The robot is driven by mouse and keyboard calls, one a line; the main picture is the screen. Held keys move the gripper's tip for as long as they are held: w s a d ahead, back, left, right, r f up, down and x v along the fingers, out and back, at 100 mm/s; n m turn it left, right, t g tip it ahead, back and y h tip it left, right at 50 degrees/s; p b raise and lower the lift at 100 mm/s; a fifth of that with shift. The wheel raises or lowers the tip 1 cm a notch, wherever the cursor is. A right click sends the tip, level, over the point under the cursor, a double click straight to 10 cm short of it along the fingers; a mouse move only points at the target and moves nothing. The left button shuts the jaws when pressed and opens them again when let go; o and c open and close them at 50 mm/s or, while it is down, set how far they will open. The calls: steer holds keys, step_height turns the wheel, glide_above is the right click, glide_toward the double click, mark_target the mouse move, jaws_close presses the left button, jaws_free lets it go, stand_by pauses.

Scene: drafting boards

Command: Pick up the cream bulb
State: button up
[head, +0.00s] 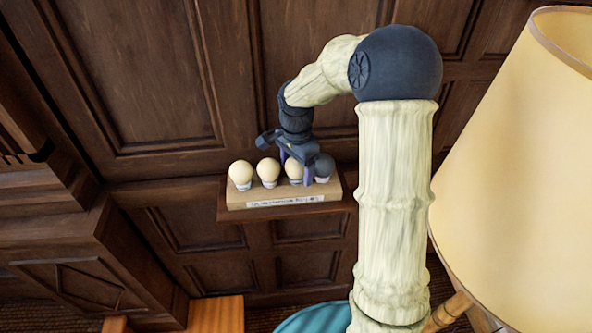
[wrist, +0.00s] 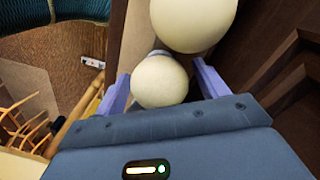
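A row of bulbs stands upright in a pale wooden block (head: 240,197). Three are cream: a left bulb (head: 240,172), a middle bulb (head: 268,170) and a right-hand one (head: 294,168). A dark grey bulb (head: 325,166) stands at the right end. My gripper (head: 297,167) is lowered over the right-hand cream bulb, partly hiding it. In the wrist view a cream bulb (wrist: 158,82) lies between the open fingers of my gripper (wrist: 163,85), with a gap visible on each side. Another cream bulb (wrist: 193,18) shows beyond it.
The block has a white label (head: 285,200) with unreadable writing and rests on a dark wooden shelf (head: 285,212) against panelled wall. A large cream lampshade (head: 520,150) stands at the right. A teal round seat (head: 305,320) and an orange wooden surface (head: 215,315) are below.

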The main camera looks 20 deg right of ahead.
steer(key=c, duration=0.7)
steer(key=shift+o, duration=0.2)
steer(key=shift+r, duration=0.1)
step_height(320, 180, up, 10)
steer(key=b, duration=0.2)
steer(key=shift+f+b, duration=0.2)
steer(key=shift+b, duration=0.15)
steer(key=shift+r, duration=0.15)
